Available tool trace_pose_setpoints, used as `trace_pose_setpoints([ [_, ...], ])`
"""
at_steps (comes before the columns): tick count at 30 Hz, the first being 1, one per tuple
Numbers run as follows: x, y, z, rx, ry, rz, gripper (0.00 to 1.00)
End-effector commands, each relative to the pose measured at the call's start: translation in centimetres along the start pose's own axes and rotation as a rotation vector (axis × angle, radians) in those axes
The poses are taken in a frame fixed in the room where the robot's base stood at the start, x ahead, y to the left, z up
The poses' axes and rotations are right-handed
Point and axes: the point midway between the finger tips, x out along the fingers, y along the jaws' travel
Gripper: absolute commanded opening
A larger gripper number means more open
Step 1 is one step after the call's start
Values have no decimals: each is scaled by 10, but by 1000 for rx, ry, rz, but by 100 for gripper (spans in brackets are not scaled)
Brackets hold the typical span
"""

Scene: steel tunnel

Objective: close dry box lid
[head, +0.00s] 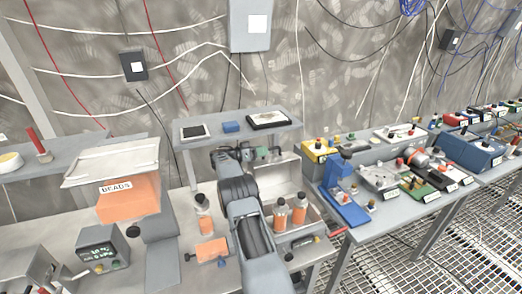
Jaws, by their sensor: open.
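A light grey open box (318,212) stands on the bench right of my arm, with orange-banded bottles (280,214) inside. A pale upright panel at its back (283,178) looks like its raised lid, partly hidden by my arm. My gripper (272,154) is open, small in view, at the far end of my arm near the top of that panel; I cannot tell whether it touches. At the left, an orange box labelled BEADS (130,200) sits under a tilted pale cover (112,160). I cannot tell for sure which one is the dry box.
A bottle (204,215) and an orange block (207,249) stand left of my arm. A display unit (100,247) is at lower left. A raised shelf (240,127) with a tablet is behind my arm. Benches with tools (380,175) run right; grating floor (460,235) is open.

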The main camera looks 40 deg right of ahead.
Motion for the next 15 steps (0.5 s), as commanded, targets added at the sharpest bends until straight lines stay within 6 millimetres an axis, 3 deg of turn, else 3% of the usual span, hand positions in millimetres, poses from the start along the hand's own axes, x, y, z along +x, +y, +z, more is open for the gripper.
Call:
trace_pose_setpoints([
  [10, 3, 0, 0, 0, 0, 1, 39],
  [15, 2, 0, 0, 0, 0, 0, 23],
])
